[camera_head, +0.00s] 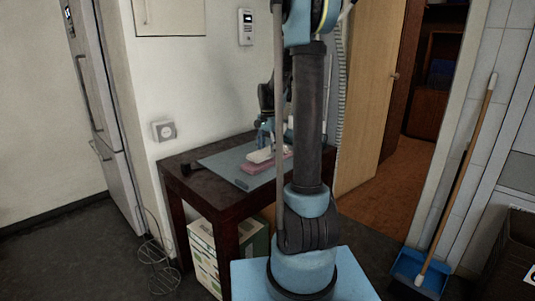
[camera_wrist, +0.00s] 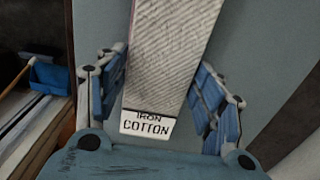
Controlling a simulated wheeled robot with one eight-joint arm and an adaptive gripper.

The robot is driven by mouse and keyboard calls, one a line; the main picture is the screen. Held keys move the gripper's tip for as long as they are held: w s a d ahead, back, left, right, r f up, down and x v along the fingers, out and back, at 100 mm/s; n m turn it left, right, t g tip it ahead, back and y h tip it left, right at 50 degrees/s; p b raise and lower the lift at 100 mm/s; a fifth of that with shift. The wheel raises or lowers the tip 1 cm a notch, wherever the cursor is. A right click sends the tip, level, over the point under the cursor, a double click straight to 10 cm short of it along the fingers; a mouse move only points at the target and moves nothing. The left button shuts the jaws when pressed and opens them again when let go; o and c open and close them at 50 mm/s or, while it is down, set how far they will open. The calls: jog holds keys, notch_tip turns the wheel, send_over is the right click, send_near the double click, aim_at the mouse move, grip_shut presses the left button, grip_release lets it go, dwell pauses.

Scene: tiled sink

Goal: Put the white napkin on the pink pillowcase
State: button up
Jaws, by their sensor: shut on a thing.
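The white napkin (camera_wrist: 170,55) lies between the two blue fingers of my gripper (camera_wrist: 166,100) in the wrist view; its end label reads "IRON COTTON". My gripper is shut on it. In the head view, the napkin (camera_head: 260,156) shows just above the folded pink pillowcase (camera_head: 262,168), below my gripper (camera_head: 265,143). I cannot tell whether the napkin touches the pillowcase. My arm column hides part of the right side.
A grey mat (camera_head: 222,161) covers much of the dark table (camera_head: 222,195). A small dark object (camera_head: 188,167) lies near the table's left edge. A box (camera_head: 205,258) stands underneath and a wire rack (camera_head: 158,265) at left. A broom (camera_head: 460,175) and blue dustpan (camera_head: 415,272) stand right.

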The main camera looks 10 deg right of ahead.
aim_at(268, 151)
jog(key=shift+f, duration=0.85)
jog(key=o, duration=1)
jog(key=shift+o, duration=0.2)
notch_tip(268, 151, up, 12)
jog(key=s+n, duration=0.3)
jog(key=s, duration=0.7)
jog(key=s+f+n+t, duration=0.1)
jog(key=s+f+n, duration=0.3)
jog(key=s, duration=0.9)
jog(key=s+f+n+t, duration=0.1)
jog(key=s+f+n, duration=0.3)
jog(key=s+f, duration=0.6)
jog(key=s, duration=0.2)
jog(key=shift+s+d, duration=0.3)
jog(key=shift+s, duration=0.05)
